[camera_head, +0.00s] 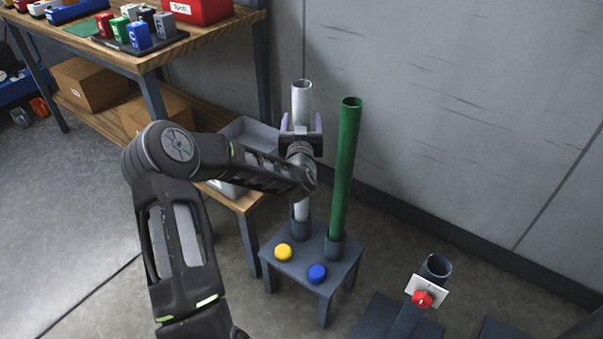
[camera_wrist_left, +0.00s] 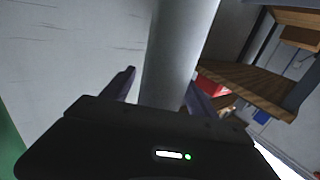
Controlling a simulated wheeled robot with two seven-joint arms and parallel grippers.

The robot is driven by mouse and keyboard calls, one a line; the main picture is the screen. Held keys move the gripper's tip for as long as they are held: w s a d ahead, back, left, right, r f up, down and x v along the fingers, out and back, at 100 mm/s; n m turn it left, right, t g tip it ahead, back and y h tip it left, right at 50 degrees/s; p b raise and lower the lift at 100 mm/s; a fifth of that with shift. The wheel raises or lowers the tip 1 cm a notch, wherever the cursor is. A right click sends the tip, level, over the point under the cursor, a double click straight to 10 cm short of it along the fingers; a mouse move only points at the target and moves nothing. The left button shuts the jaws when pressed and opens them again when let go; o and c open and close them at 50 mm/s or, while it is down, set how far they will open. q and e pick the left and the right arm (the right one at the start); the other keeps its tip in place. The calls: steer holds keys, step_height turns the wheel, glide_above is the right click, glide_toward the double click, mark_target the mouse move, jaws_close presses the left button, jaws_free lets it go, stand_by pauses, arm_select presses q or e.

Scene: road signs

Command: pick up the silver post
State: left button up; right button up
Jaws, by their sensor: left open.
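The silver post (camera_head: 301,97) stands upright in a dark socket on a small grey stand (camera_head: 313,257). My left gripper (camera_head: 301,124) is at the upper part of the post, with its two purple-grey fingers on either side of it. In the left wrist view the post (camera_wrist_left: 180,55) rises between the open fingers of my left gripper (camera_wrist_left: 163,90). I cannot tell whether either finger touches it. My left arm hides part of the post's middle. My right gripper is not in view.
A green post (camera_head: 344,165) stands close right of the silver one, in its own socket. Yellow (camera_head: 283,252) and blue (camera_head: 317,273) buttons sit on the stand. An empty socket with a red button (camera_head: 422,299) is lower right. A wooden workbench (camera_head: 200,36) is upper left.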

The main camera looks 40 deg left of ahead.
arm_select(q)
steer(key=shift+c, duration=0.6)
jaws_close()
steer(key=shift+r, duration=0.1)
